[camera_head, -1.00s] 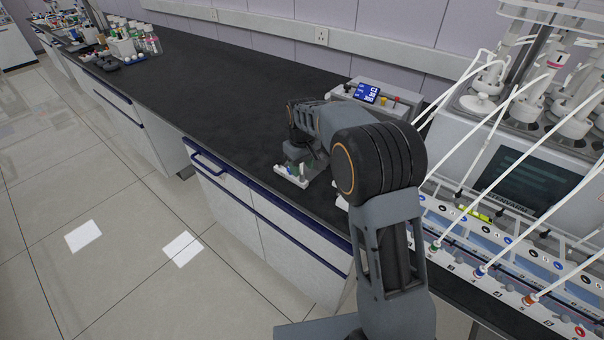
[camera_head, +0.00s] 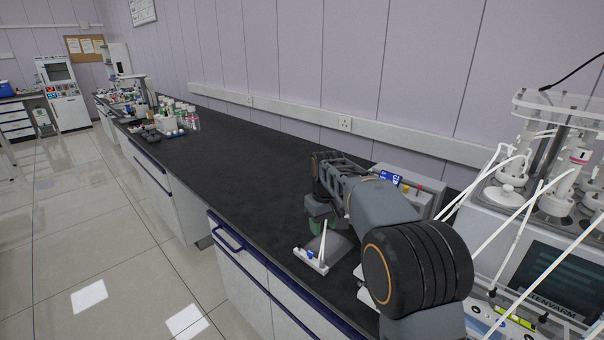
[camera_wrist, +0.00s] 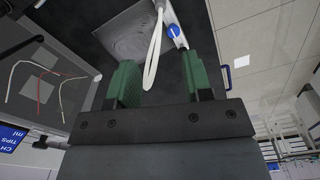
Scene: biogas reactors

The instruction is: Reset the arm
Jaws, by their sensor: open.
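My gripper (camera_head: 318,212) is above the black bench at its front edge, partly hidden by my own arm in the head view. In the wrist view its two green fingers (camera_wrist: 160,82) are apart, so it is open. A white piece with a blue part (camera_head: 311,261) lies on the bench just below it, near the front edge. A thin white stem rises from it. In the wrist view the white piece (camera_wrist: 172,24) lies beyond the fingertips, and a white loop (camera_wrist: 153,62) shows between the fingers. Nothing appears gripped.
A grey device with a blue display (camera_head: 390,176) stands behind my gripper. A reactor unit with white tubes (camera_head: 545,225) stands close on the right. The black bench top (camera_head: 240,150) is clear to the left, up to bottles and containers (camera_head: 175,118) farther off.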

